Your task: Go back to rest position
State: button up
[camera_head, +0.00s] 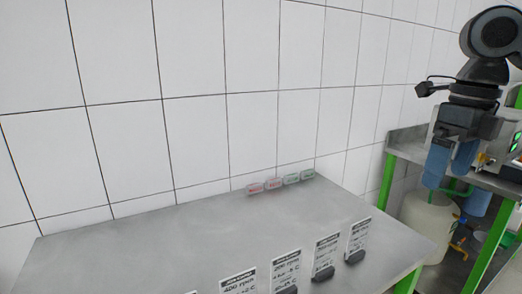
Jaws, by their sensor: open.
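My gripper (448,172) hangs at the right side of the view with its blue fingers pointing down. The fingers are apart and I see nothing between them. The gripper appears in front of the bench at the right, and its exact distance from that bench cannot be told. My arm links above it are dark and reach up to the top right corner.
A grey table (170,245) with a green leg stands before a white tiled wall (190,85). Small red and green labelled blocks (281,183) sit at its back edge. Several printed cards (286,272) stand near its front. A whitish tank (428,225) stands below the right bench (407,147).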

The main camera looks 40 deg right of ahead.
jog(key=w+a+r+m+t+y+b, duration=0.2)
jog(key=w+a+m+t+y, duration=0.5)
jog(key=w+a+m+t, duration=1.45)
jog(key=s+a+f+m+g+h, duration=0.1)
jog(key=s+a+f+m+h, duration=0.25)
jog(key=f, duration=0.35)
jog(key=s+a+f+m+g+h, duration=0.2)
jog(key=a+f+m, duration=0.15)
jog(key=f, duration=0.35)
jog(key=s+a+f+m+g+h, duration=0.1)
jog(key=s+a+f+m+h, duration=0.15)
jog(key=f+m, duration=0.35)
jog(key=s+f+g+b, duration=0.1)
jog(key=s+f, duration=0.3)
jog(key=s, duration=0.8)
jog(key=s+f+n+g, duration=0.1)
jog(key=s+f, duration=0.3)
jog(key=s, duration=0.8)
jog(key=shift+s+a+f+g+y+b, duration=0.3)
jog(key=shift+g+b, duration=0.05)
jog(key=shift+g, duration=0.2)
